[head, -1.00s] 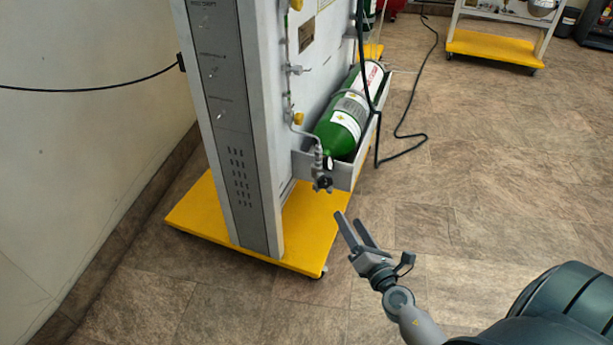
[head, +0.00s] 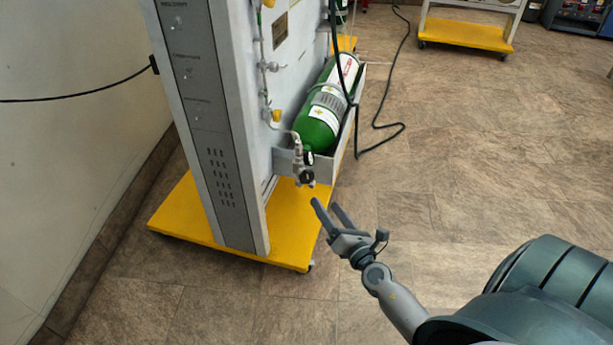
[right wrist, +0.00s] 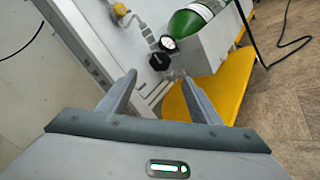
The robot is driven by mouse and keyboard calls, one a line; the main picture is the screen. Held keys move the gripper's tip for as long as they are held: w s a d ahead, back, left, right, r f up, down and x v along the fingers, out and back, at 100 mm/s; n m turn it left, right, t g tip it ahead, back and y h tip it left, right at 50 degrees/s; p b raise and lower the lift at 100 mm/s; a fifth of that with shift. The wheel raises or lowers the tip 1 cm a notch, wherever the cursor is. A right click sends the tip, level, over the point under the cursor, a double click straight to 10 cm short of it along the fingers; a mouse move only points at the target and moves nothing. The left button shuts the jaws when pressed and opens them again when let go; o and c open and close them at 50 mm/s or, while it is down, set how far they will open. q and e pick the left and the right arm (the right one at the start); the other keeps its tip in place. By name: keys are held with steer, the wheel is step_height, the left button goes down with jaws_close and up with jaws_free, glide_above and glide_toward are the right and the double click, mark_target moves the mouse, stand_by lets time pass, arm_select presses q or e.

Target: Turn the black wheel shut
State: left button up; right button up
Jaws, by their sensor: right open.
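The black wheel (head: 306,177) is at the lower end of the valve fittings, in front of the green cylinder (head: 318,125). A small round gauge (head: 307,159) sits just above it. My right gripper (head: 325,204) is open and empty, a little below and right of the wheel, not touching it. In the right wrist view the wheel (right wrist: 159,61) shows as a dark knob beyond the gap between the open fingers (right wrist: 159,76). The gauge (right wrist: 168,43) is beside it. My left gripper is not in view.
The cylinder lies in a grey tray (head: 325,168) on the side of a tall panel (head: 215,150). The panel stands on a yellow wheeled base (head: 290,235). A black cable (head: 380,138) hangs and trails on the floor.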

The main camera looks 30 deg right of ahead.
glide_toward(308, 179)
steer(key=w, duration=0.6)
steer(key=w+d, duration=0.1)
steer(key=w, duration=0.2)
steer(key=shift+d, duration=0.15)
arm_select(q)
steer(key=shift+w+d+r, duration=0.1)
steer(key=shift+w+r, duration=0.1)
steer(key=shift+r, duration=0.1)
arm_select(e)
steer(key=shift+w, duration=0.85)
steer(key=c, duration=1)
